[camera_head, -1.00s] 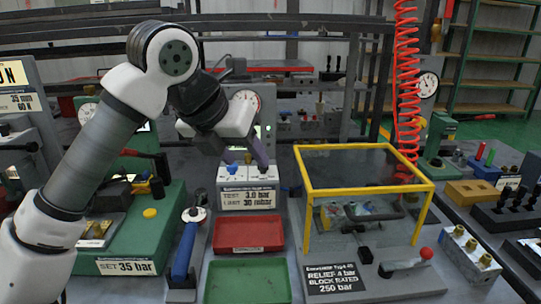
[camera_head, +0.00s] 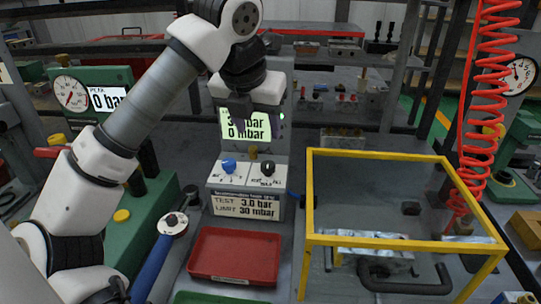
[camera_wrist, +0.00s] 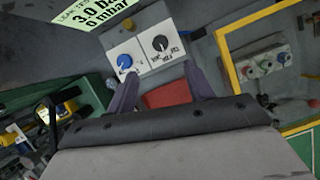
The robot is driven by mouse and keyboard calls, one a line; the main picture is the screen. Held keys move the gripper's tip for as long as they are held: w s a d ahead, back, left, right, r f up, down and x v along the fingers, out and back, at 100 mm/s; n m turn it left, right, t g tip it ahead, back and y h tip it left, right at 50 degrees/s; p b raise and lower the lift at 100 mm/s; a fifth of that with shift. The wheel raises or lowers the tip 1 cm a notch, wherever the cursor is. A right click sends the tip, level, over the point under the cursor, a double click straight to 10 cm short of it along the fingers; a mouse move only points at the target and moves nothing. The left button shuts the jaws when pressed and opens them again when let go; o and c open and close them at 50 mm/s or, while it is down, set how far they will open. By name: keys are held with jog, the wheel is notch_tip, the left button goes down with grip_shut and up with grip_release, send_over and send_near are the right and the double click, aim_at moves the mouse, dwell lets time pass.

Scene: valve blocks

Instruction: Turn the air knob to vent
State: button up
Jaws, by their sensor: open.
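A small leak-test panel carries a blue knob (camera_head: 228,166) on the left and a black knob (camera_head: 268,168) on the right, each on its own white plate. In the wrist view the blue knob (camera_wrist: 125,61) and black knob (camera_wrist: 160,43) lie beyond my fingertips. Small lettering surrounds the black knob; I cannot read for certain which plate is the air one. My gripper (camera_wrist: 163,86) is open and empty, one finger on each side, apart from both knobs. The lit display (camera_wrist: 93,15) reads 3.0 bar, 0 mbar.
A red tray (camera_head: 235,254) lies in front of the panel. A yellow-framed guard (camera_head: 375,241) stands close on the right, with a red coiled hose (camera_head: 487,110) beyond. A blue-handled tool (camera_head: 153,268) lies at left, beside a green block with a gauge (camera_head: 70,93).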

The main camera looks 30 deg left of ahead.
aim_at(268, 164)
jog(key=x, duration=1.2)
jog(key=shift+w+p, duration=0.15)
jog(key=shift+p, duration=0.15)
jog(key=c, duration=1)
